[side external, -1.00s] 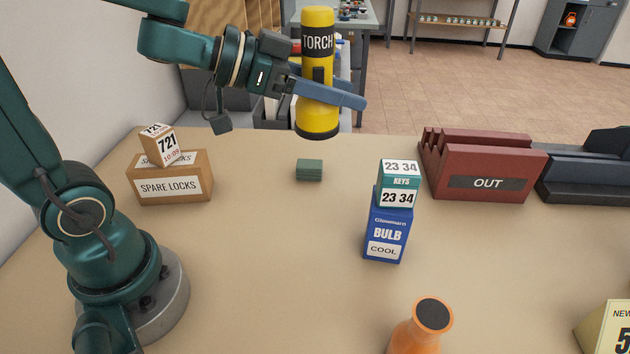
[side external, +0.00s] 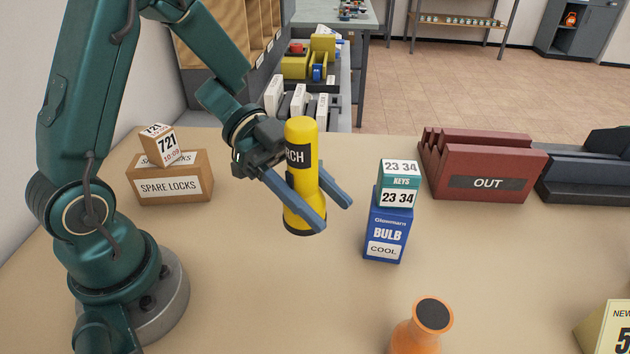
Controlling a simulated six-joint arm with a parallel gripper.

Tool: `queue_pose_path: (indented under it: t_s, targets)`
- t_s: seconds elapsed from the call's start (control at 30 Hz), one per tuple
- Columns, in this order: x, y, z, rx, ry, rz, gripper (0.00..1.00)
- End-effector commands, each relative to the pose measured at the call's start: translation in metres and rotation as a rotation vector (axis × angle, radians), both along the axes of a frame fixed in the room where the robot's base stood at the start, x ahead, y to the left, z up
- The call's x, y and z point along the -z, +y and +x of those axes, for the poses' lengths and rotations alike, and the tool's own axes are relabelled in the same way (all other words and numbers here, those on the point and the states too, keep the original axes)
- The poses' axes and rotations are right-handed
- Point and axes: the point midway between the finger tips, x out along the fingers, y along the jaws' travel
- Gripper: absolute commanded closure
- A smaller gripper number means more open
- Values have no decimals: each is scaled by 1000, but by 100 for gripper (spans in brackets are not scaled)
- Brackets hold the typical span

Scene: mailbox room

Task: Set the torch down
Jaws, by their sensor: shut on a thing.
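The torch (side external: 301,155) is a yellow cylinder with a black label band and a dark rim at its wider lower end. My gripper (side external: 333,213) is shut on the torch, with its blue fingers on either side of the body. The torch is nearly upright, left of the blue bulb box. Its lower end is at or close above the tan table (side external: 240,290); I cannot tell whether it touches. The gripper's near finger covers part of the torch.
A blue bulb box (side external: 386,232) carries a teal keys box (side external: 398,183). A spare locks box (side external: 172,188) carries a 721 box (side external: 160,145). A maroon OUT rack (side external: 485,165) stands at right, an orange bottle (side external: 424,325) at the front.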

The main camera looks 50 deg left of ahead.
Motion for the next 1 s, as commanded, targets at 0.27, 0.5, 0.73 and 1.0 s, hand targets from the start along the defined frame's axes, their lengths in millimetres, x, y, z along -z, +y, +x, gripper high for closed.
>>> queue_pose_path:
  t_s: [0.27,0.5,0.73,1.0]
  targets:
    - [36,-59,-13,5,9,2,100]
    - [49,-79,-15,-1,3,3,100]
    - [70,-79,-15,-4,8,4,100]
    - [89,-79,-15,-4,1,4,100]
